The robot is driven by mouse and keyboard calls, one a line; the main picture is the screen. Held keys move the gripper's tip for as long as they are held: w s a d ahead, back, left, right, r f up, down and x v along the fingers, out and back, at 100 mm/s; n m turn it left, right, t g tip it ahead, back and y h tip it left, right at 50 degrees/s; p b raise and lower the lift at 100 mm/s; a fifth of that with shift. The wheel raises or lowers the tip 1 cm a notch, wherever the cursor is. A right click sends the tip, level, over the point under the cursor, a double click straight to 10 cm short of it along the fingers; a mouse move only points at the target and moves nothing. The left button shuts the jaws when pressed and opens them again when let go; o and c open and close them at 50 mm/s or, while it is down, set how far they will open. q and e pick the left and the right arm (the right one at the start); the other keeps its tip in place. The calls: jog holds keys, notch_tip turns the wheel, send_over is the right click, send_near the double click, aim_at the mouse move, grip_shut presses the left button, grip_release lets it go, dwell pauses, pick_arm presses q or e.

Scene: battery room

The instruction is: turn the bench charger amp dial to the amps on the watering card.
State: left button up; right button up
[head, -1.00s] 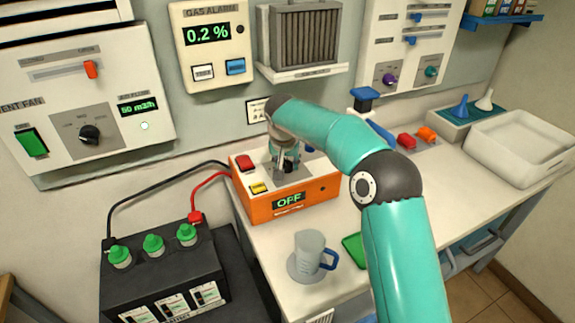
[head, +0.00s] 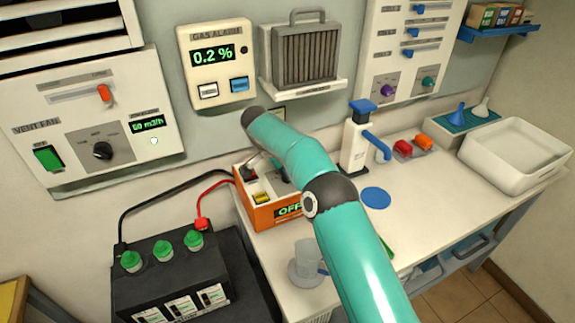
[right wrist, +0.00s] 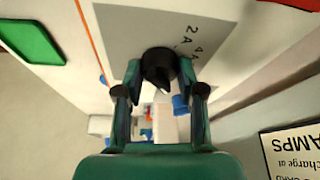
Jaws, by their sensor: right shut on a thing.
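The bench charger (head: 262,216) is an orange box with a pale top on the bench. Its display (head: 289,211) reads OFF, partly covered by my right arm. My right gripper (right wrist: 160,80) is shut on the black amp dial (right wrist: 159,62), with a finger on each side. Upside-down marks "2A" and "4A" show beside the dial. In the head view my arm mostly hides the dial. A white card (right wrist: 292,150) at the right wrist view's lower right shows upside-down "AMPS" and "charge at"; no number is readable. My left gripper is out of view.
A battery (head: 170,275) with green caps stands left of the charger, with red and black leads running between them. A clear jug (head: 306,262) stands in front. A white pump bottle (head: 356,145) and blue disc (head: 376,198) are to the right.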

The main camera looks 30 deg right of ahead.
jog(key=shift+r+m+p, duration=0.1)
jog(key=shift+m+p, duration=0.3)
jog(key=o, duration=1.1)
jog(key=shift+w+a+r, duration=0.1)
jog(key=shift+a+r, duration=0.15)
jog(key=shift+r, duration=0.2)
jog(key=v, duration=0.3)
jog(key=shift+a+r, duration=0.15)
jog(key=shift+r, duration=0.15)
jog(key=a, duration=1.2)
jog(key=shift+s, duration=0.35)
